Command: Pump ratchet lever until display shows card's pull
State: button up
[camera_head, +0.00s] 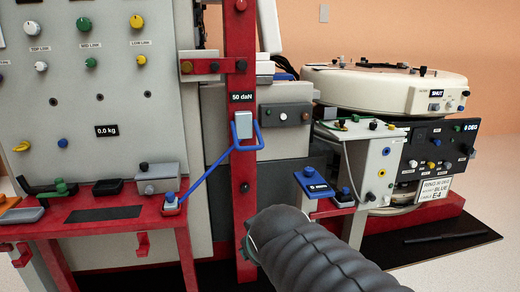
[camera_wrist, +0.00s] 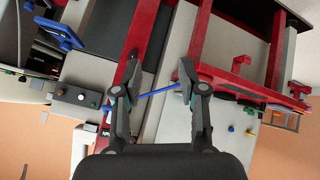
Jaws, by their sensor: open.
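A display (camera_head: 242,97) on the red upright reads "50 daN". Below it, a grey block (camera_head: 243,130) sits inside a blue frame on the upright; I cannot tell for sure whether this is the ratchet lever. A thin blue bar or cable (camera_head: 212,173) slopes from it down left to a small block on the red bench. A white card (camera_head: 434,190) at right shows "BLUE" and "E4"; its other lines are too small to read surely. In the wrist view my gripper (camera_wrist: 157,75) is open, with the blue line (camera_wrist: 158,92) seen between its fingers; contact is unclear.
A grey panel (camera_head: 75,100) with coloured knobs and a "0.0 kg" readout stands at left, above the red bench (camera_head: 120,228). A small blue-topped stand (camera_head: 318,185) is right of the upright. A round cream machine (camera_head: 385,92) marked "SHUT" stands behind at right.

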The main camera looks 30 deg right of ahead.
jog(key=w+d+r+n+t+h, duration=0.2)
jog(key=w+d+r+n+t, duration=0.3)
jog(key=w+d, duration=0.45)
jog(key=n+t+y+b, duration=0.1)
jog(key=n+t+y, duration=0.4)
jog(key=n, duration=0.7)
send_near(249, 149)
jog(key=shift+n+g+y, duration=0.3)
jog(key=shift+g+y, duration=0.2)
jog(key=shift+y, duration=0.4)
jog(key=w, duration=1)
jog(key=shift+w+a+r+p, duration=0.1)
jog(key=shift+w+r+p, duration=0.05)
jog(key=shift+w+p, duration=0.2)
grip_shut()
